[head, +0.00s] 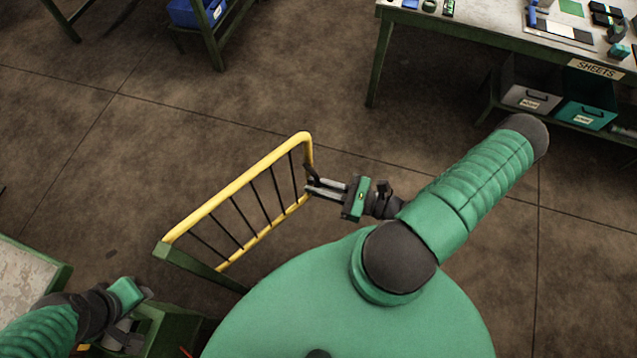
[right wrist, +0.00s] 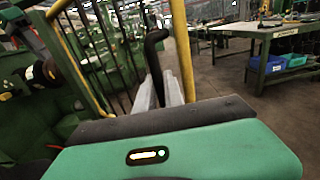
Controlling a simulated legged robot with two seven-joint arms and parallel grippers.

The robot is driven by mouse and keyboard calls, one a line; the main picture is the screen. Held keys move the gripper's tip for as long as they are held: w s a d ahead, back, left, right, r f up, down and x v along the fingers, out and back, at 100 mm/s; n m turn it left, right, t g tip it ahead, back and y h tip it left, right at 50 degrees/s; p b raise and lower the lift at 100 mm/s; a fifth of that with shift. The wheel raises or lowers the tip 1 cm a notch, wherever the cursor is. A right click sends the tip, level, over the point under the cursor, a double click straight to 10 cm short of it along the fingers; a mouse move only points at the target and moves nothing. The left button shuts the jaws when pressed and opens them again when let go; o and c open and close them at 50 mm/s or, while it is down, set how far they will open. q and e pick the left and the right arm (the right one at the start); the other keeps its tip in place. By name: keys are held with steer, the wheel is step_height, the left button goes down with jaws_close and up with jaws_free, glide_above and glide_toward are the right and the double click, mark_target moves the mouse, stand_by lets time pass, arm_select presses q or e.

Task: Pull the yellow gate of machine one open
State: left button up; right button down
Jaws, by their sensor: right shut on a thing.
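The yellow gate (head: 240,195) is a yellow tube frame with dark bars, in the middle of the head view. Its near left end meets a green post (head: 195,268), and it stands out over the floor from there. My right gripper (head: 312,187) is at the gate's far right end, shut on a dark upright handle there. In the right wrist view the black handle (right wrist: 154,60) stands between the fingers, beside the gate's yellow tube (right wrist: 183,50). My left gripper (head: 135,325) is at the lower left, apart from the gate; its fingers are not clear.
A workbench (head: 480,35) with small items on top and bins (head: 530,98) below stands at the upper right. A green rack with a blue bin (head: 197,12) is at the top left. A pale-topped green table (head: 30,290) is at the left. The floor beyond the gate is clear.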

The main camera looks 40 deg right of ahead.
steer(key=c, duration=1.5)
jaws_free()
steer(key=shift+w, duration=0.1)
steer(key=shift+o, duration=0.2)
steer(key=b+v, duration=0.4)
steer(key=v, duration=1.3)
steer(key=shift+f, duration=0.1)
